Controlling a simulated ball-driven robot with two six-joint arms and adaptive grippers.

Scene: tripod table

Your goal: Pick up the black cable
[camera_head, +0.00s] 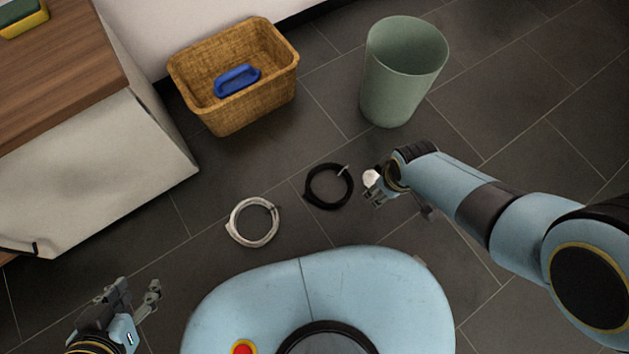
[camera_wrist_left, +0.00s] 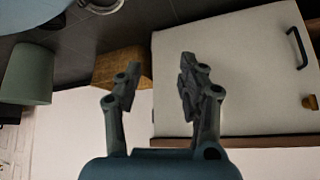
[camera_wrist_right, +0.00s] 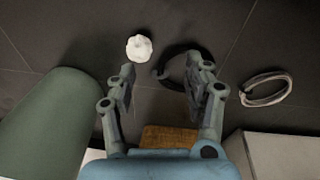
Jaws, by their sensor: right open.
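The black cable (camera_head: 308,191) is a coiled ring lying flat on the dark tiled floor, left of my right gripper (camera_head: 402,204) in the head view. My right gripper is open and empty, its fingers apart. In the right wrist view the black cable (camera_wrist_right: 163,66) lies beyond the fingers (camera_wrist_right: 160,68), partly hidden behind the right-hand finger. I cannot tell how high the gripper is above the floor. My left gripper (camera_head: 136,292) is open and empty at the lower left, with its fingers (camera_wrist_left: 158,72) apart in the left wrist view.
A white coiled cable (camera_head: 233,226) lies left of the black one. A white crumpled ball (camera_head: 371,177) is beside my right gripper. A green bin (camera_head: 392,92) and a wicker basket (camera_head: 245,115) holding a blue object (camera_head: 237,80) stand behind. A white cabinet (camera_head: 100,180) is at left.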

